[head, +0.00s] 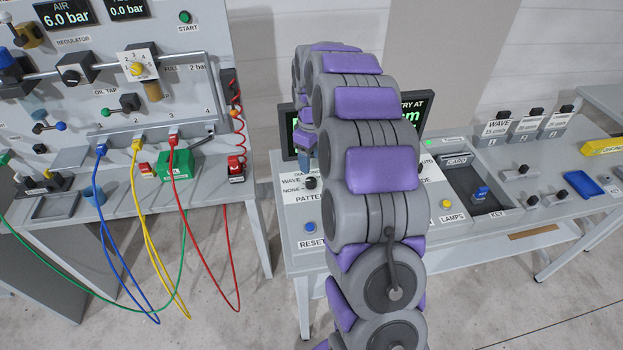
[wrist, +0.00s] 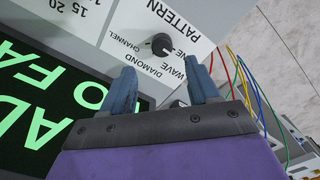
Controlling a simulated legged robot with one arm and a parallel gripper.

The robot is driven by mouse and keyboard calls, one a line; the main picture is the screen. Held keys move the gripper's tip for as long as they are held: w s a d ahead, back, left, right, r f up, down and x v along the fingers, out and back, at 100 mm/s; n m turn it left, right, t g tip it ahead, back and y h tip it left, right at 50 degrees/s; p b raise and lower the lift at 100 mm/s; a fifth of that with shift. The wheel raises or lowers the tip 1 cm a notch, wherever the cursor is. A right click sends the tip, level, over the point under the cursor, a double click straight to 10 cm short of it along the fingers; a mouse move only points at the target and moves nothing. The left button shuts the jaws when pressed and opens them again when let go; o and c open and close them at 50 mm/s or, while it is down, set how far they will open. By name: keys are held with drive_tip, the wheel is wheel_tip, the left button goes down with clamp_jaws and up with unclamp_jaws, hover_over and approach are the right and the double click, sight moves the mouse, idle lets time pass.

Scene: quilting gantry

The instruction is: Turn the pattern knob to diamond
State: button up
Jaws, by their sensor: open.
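The pattern knob (wrist: 162,44) is a small black round knob on a white label plate in the wrist view. The words PATTERN, NONE, WAVE, DIAMOND and CHANNEL are printed around it. A small light mark shows near its lower right edge, but I cannot tell for sure which word it points to. In the head view the knob (head: 310,183) shows left of my arm, above the PATTERN label. My gripper (wrist: 160,66) is open and empty. Its two blue fingers point toward the knob, one on each side in the picture, apparently short of it. In the head view my arm hides most of the gripper.
A dark display (wrist: 40,105) with green letters stands close to my gripper in the wrist view. Blue RESET (head: 310,227) and yellow LAMPS (head: 446,203) buttons sit on the console. A panel with blue, yellow, red and green hoses (head: 135,190) stands at left.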

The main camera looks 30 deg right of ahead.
sight(311, 180)
wheel_tip(311, 180, down, 8)
drive_tip(key=shift+a+r+b, duration=0.1)
drive_tip(key=shift+a+b, duration=0.05)
drive_tip(key=shift+b, duration=0.55)
drive_tip(key=c, duration=1)
drive_tip(key=shift+c, duration=0.2)
